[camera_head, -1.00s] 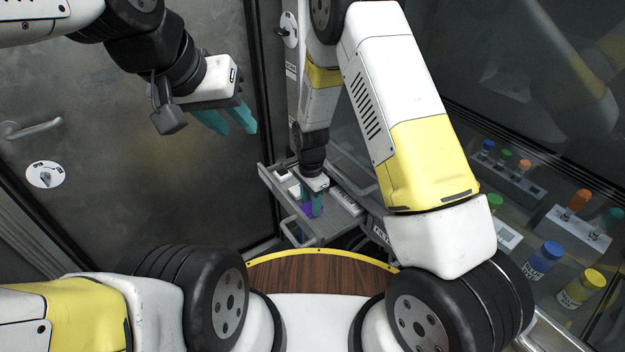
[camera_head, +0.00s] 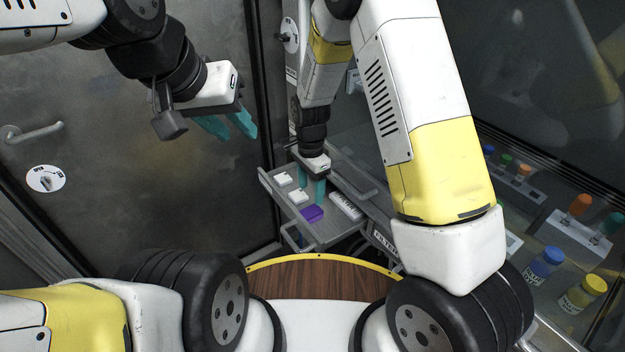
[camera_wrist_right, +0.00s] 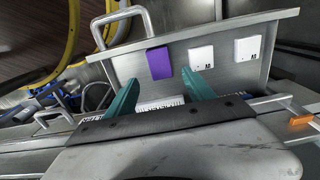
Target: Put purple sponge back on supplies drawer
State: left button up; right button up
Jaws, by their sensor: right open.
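The purple sponge (camera_head: 312,214) lies flat in the open grey supplies drawer (camera_head: 331,233), near its front end. It also shows in the right wrist view (camera_wrist_right: 159,63), beside two white items. My right gripper (camera_head: 312,192) is open and empty above the drawer, with its teal fingers apart and clear of the sponge. The right wrist view shows the same open fingers (camera_wrist_right: 163,88). My left gripper (camera_head: 230,128) is held up in front of the grey door, with its two teal fingers apart and nothing between them.
Two white items (camera_head: 283,179) lie in the drawer beside the sponge, and a white labelled item (camera_head: 346,206) lies along its right side. A metal handle (camera_wrist_right: 122,22) sticks out from the drawer front.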

notch_tip(320, 180, up, 4)
jog(key=shift+r, duration=0.1)
dwell(1.2)
